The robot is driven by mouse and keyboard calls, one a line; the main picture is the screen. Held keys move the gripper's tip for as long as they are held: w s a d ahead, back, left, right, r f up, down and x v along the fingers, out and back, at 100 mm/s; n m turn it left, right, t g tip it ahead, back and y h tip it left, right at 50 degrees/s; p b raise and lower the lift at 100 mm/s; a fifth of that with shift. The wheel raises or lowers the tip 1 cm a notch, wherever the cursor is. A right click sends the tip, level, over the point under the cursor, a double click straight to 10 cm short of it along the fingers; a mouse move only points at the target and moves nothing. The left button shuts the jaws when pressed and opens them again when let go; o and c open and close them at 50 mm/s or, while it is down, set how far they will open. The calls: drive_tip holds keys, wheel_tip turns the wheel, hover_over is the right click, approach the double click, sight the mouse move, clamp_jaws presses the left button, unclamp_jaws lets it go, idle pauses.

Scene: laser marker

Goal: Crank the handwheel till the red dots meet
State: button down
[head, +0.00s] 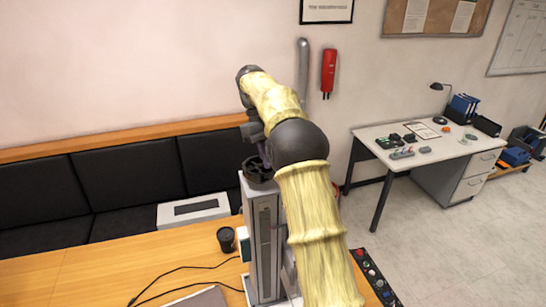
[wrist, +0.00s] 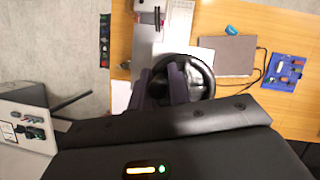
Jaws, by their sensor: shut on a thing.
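The black handwheel (head: 260,173) sits on top of the grey laser marker column (head: 264,235), which stands on the wooden table. My gripper (wrist: 161,86) is at the handwheel (wrist: 211,77) in the wrist view, with its two dark fingers over the left part of the rim. It is shut on the handwheel, but the fingers hide the exact part held. In the head view my arm comes over the column from the right and covers much of the gripper. I cannot make out the red dots in either view.
A black cup (head: 226,240), a cable and a grey laptop-like slab (wrist: 228,55) lie on the table. A blue tray (wrist: 284,72) also lies there. A button panel (head: 375,278) is right of the column. Black seating lines the wall; a white desk (head: 450,146) stands far right.

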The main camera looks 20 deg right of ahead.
drive_tip(key=n, duration=0.2)
drive_tip(key=w+n+t+h, duration=0.1)
drive_tip(key=n, duration=0.1)
drive_tip(key=shift+w+d+n, duration=0.1)
drive_tip(key=shift+n, duration=0.3)
drive_tip(key=shift+w+d+h, duration=0.1)
drive_tip(key=shift+w+h, duration=0.05)
drive_tip(key=shift+h, duration=0.15)
